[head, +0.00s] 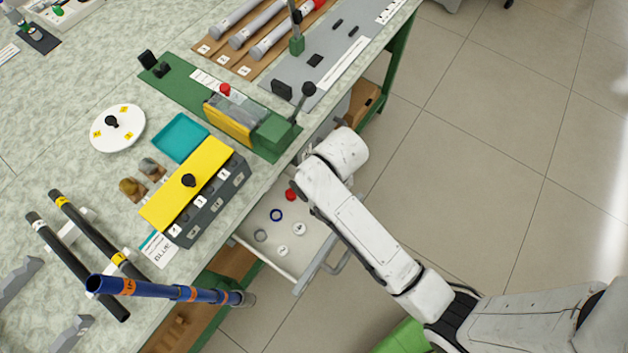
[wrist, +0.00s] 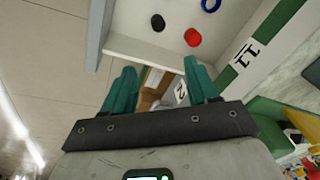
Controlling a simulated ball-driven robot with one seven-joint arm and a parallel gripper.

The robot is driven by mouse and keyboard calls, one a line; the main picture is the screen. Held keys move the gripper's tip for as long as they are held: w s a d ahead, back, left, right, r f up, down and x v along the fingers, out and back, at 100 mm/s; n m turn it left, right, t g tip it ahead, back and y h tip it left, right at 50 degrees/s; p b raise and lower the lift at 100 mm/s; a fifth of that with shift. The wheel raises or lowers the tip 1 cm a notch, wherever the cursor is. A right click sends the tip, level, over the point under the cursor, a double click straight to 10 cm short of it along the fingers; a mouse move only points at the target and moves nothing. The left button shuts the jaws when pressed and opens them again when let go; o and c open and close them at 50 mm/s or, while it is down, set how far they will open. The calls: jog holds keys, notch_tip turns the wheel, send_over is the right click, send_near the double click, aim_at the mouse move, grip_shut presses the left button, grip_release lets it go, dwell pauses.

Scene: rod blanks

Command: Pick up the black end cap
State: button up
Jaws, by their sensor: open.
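The black end cap (wrist: 158,22) is a small dark round piece inside the pale open drawer (wrist: 150,52), near the top middle of the wrist view. A red cap (wrist: 193,37) lies to its right. My gripper (wrist: 161,77) has teal fingers spread apart with nothing between them. The black cap is beyond the fingertips, apart from them. In the head view the drawer (head: 325,262) is pulled out from the bench, and my white arm reaches over its far end. My gripper and the black cap are hidden there.
In the drawer are a blue ring (head: 276,215), a grey ring (head: 260,235) and white numbered discs (head: 283,251). Open floor lies to the right.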

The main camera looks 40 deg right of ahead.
jog(key=f+m, duration=0.1)
jog(key=f, duration=0.4)
jog(key=w+a+f+m+g, duration=0.1)
jog(key=f, duration=0.4)
jog(key=f+m+b, duration=0.1)
jog(key=f+m, duration=0.1)
jog(key=f, duration=0.3)
jog(key=shift+w+a+f+g, duration=0.15)
jog(key=shift+a+f+g, duration=0.15)
jog(key=shift+g, duration=0.1)
jog(key=shift+c, duration=0.3)
grip_shut()
